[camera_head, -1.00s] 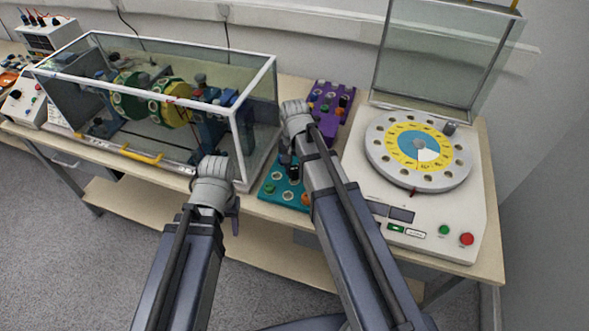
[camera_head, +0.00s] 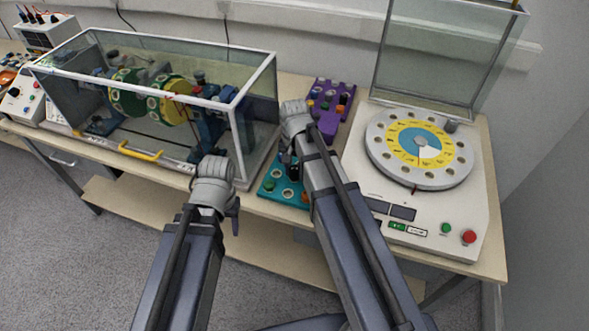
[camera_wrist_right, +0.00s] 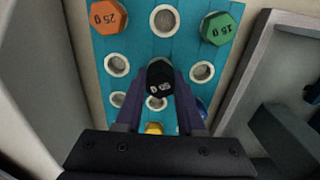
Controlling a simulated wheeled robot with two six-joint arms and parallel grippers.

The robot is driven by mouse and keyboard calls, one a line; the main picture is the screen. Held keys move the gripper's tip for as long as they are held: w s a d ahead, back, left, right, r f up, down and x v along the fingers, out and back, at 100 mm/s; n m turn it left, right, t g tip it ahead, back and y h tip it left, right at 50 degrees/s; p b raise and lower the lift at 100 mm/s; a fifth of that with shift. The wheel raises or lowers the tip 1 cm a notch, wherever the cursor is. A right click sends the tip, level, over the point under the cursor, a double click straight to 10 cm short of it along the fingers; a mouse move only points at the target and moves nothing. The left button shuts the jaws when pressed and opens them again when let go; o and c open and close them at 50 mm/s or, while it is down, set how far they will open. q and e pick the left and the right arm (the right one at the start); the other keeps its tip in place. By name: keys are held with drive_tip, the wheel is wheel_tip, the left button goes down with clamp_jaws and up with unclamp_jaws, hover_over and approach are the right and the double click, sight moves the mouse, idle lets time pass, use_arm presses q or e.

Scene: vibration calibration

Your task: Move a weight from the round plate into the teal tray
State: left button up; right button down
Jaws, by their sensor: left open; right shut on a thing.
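The teal tray (camera_head: 269,186) lies at the front of the bench and fills much of the right wrist view (camera_wrist_right: 184,48). My right gripper (camera_wrist_right: 157,98) is shut on a black weight (camera_wrist_right: 160,74), which also shows in the head view (camera_head: 293,172). The weight is over the tray among open round holes; I cannot tell whether it touches. An orange weight (camera_wrist_right: 107,15) and a green weight (camera_wrist_right: 218,28) sit in the tray. My left gripper (camera_head: 235,214) is open in front of the bench.
A purple tray (camera_head: 330,98) with several coloured weights stands behind the teal one. A glass case (camera_head: 255,95) with a drum stands to the left. A raised clear lid (camera_head: 425,60) stands behind the plate. Red and green buttons (camera_head: 468,237) are at the machine's front.

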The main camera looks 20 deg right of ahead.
drive_tip(key=shift+f+b, duration=0.35)
drive_tip(key=shift+f, duration=0.05)
drive_tip(key=shift+c, duration=2.2)
unclamp_jaws()
drive_tip(key=shift+r, duration=0.2)
wheel_tip(320, 180, up, 8)
drive_tip(key=p, duration=0.8)
drive_tip(key=shift+f, duration=0.2)
drive_tip(key=s+a+n+h, duration=0.1)
drive_tip(key=s+a+n, duration=0.9)
drive_tip(key=s, duration=0.4)
drive_tip(key=shift+s+a+n, duration=0.25)
drive_tip(key=shift+n, duration=0.05)
